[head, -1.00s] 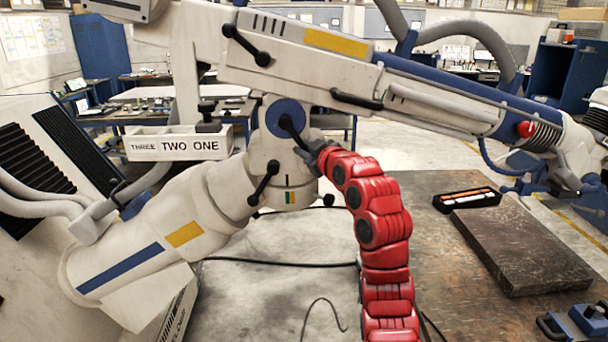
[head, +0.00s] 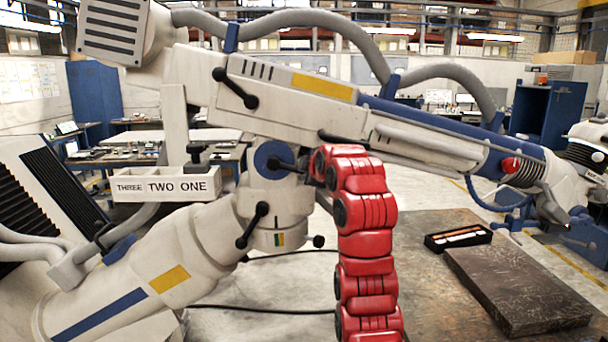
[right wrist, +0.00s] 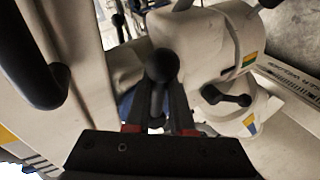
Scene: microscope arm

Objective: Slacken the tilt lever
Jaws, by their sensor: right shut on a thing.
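My right gripper (head: 306,170) is at the outer end of this lever, partly hidden behind my red forearm. In the right wrist view, the lever's black knob (right wrist: 161,66) stands between the fingers of my right gripper (right wrist: 158,108), which is shut on the lever. I see no marking that names the tilt lever. My left gripper is not in view.
Other black levers sit on the upper arm (head: 236,90) and below the joint (head: 252,226). A tray labelled THREE TWO ONE (head: 166,187) stands left. A dark slab (head: 520,290) and a small black tray (head: 458,238) lie on the bench at right.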

